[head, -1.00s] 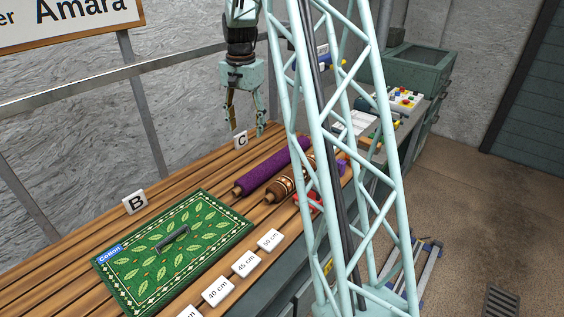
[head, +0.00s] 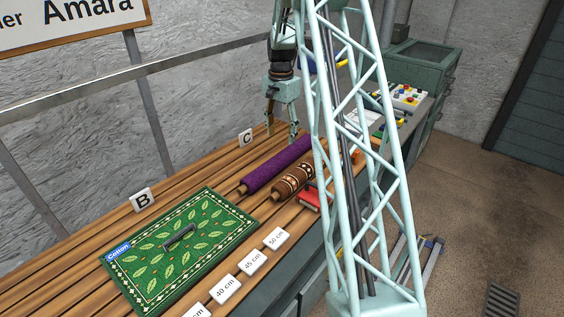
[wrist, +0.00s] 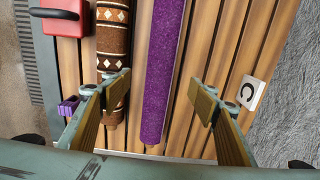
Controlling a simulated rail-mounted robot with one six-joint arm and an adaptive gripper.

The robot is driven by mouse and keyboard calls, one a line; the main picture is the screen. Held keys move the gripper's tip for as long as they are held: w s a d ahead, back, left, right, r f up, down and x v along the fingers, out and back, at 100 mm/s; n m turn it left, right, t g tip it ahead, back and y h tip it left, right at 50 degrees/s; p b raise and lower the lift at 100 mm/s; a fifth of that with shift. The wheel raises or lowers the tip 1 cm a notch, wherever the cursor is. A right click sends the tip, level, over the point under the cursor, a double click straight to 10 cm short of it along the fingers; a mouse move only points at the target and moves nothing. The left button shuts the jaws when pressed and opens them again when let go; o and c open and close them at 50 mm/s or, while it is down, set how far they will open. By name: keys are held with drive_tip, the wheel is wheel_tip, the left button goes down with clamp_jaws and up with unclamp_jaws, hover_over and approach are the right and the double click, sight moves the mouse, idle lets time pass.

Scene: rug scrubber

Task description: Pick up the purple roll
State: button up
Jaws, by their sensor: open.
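The purple roll (head: 277,165) lies on the slatted wooden table, beside a brown patterned roll (head: 294,181). Its far end is hidden behind my pale lattice column in the head view. In the wrist view the purple roll (wrist: 160,75) runs lengthwise between the two fingers, and its wooden core end shows at the bottom. My gripper (head: 281,133) is open and empty, pointing down above the table by the purple roll. In the wrist view my gripper's fingers (wrist: 160,88) are spread wide on either side of the roll; contact is not visible.
A green leaf-patterned rug (head: 180,250) with a dark handle on it lies at the near left. The brown roll (wrist: 112,40) is close beside the purple one. A red block (wrist: 62,15) and a C marker (wrist: 251,93) flank them. Size cards (head: 254,262) line the front edge.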

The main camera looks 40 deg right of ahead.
sight(281, 155)
drive_tip(key=shift+f, duration=0.15)
drive_tip(key=shift+f+b, duration=0.3)
drive_tip(key=shift+f, duration=3.9)
drive_tip(key=shift+f, duration=0.1)
drive_tip(key=shift+f, duration=2.45)
drive_tip(key=c, duration=1.3)
drive_tip(key=shift+w, duration=0.1)
drive_tip(key=shift+c, duration=0.6)
drive_tip(key=shift+r, duration=0.15)
drive_tip(key=shift+r, duration=4.9)
